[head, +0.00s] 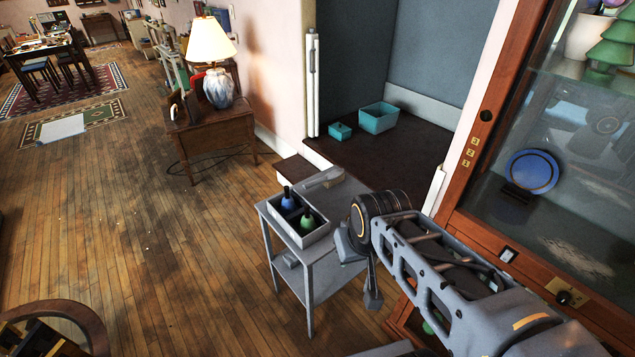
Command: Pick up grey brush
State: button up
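A grey, elongated object (323,178) lies at the back edge of the small grey side table; it may be the grey brush, but it is too small to be sure. The grey side table (318,268) also bears a light grey box (300,239) on its near part. My gripper (362,272) hangs in front of the right side of the table, pointing down, apart from the grey object and to its lower right. I see it from behind and partly from the side, and nothing visible is held in it. The gap between its fingers is not clear.
The box holds a blue bottle-like item (288,201) and a green one (307,221). A glass-fronted wooden cabinet (468,172) stands close on the right. Teal boxes (378,118) sit in the alcove behind. A lamp (211,45) stands on a wooden table. Floor at left is open.

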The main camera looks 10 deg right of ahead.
aim_at(335, 177)
jog(key=u, duration=1.55)
jog(key=i, duration=2.4)
jog(key=z, duration=2.85)
jog(key=i, duration=0.5)
